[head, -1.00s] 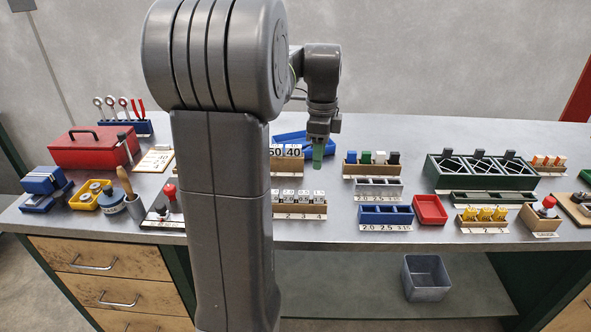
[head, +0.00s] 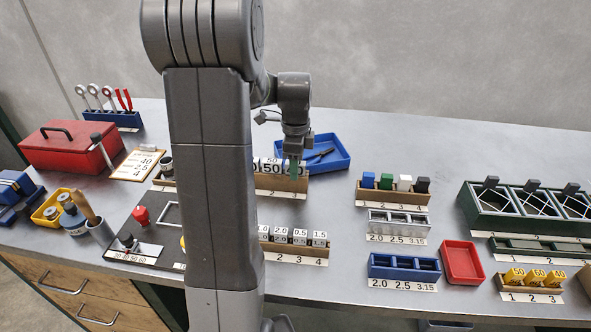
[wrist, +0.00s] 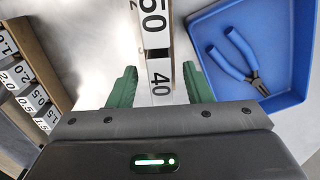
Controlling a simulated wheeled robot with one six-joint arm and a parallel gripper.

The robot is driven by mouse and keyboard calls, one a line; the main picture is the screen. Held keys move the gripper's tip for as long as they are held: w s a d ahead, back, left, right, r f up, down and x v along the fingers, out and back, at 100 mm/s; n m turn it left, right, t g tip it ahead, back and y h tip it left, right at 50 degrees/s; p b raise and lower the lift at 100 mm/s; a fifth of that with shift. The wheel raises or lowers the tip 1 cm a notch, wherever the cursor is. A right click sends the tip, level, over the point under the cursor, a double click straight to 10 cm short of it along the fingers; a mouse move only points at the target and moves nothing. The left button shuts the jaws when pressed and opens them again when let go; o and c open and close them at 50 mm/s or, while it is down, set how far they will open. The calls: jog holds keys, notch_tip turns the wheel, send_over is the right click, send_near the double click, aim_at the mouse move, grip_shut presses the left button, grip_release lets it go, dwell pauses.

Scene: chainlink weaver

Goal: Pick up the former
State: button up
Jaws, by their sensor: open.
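The former is a flat grey-white piece marked 40 (wrist: 160,95), seen from above in the wrist view. A second piece marked 50 (wrist: 154,22) stands in line beyond it. My gripper (wrist: 161,76) is open, with one green finger on each side of the 40 piece. In the head view, my gripper (head: 294,168) points down over the right part of the wooden rack (head: 282,185) of numbered pieces. My arm hides the rack's left part.
A blue tray (head: 330,154) with pliers (wrist: 238,62) lies close behind and beside the rack. A rack of number blocks (head: 294,246) stands in front. The clipboard (head: 137,164) reads 40, 2.5, 4.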

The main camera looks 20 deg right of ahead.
grip_shut()
